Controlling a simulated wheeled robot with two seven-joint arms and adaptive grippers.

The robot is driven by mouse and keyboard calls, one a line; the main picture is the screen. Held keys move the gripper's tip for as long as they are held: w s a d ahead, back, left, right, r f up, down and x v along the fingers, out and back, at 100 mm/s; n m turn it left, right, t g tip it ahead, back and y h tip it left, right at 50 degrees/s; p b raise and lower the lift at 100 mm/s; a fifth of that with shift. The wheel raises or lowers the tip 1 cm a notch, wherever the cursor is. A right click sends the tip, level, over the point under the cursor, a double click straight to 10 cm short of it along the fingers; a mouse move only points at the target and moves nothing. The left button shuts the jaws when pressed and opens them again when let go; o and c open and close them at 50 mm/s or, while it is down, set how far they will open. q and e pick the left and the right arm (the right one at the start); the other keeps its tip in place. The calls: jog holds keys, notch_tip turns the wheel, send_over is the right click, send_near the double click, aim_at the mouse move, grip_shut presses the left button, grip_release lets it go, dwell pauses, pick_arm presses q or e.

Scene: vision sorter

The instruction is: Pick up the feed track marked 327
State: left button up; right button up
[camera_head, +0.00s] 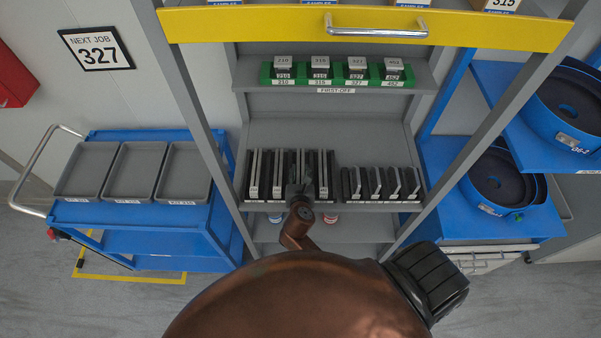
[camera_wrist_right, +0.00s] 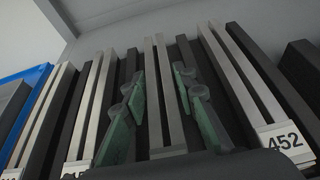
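Several upright feed tracks with pale metal rails (camera_head: 278,172) stand in a row on the middle shelf in the head view. My right gripper (camera_head: 301,190) reaches in at the row's right half. In the right wrist view, the green finger pads of my right gripper (camera_wrist_right: 160,105) stand on either side of one track (camera_wrist_right: 162,75), with a gap at least on the left. That track's number label is hidden behind the gripper body. The track marked 452 (camera_wrist_right: 283,141) stands directly right of it. Two more tracks stand to its left, their labels cut off or covered. My left gripper is out of view.
A green holder (camera_head: 337,82) with samples sits on the shelf above. Smaller dark pieces (camera_head: 380,182) stand right of the tracks. A sign reads NEXT JOB 327 (camera_head: 97,50). A blue cart with empty grey trays (camera_head: 137,172) stands left; blue bowl feeders (camera_head: 500,180) stand right.

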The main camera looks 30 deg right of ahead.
grip_shut()
jog(key=shift+r, duration=0.1)
dwell(0.5)
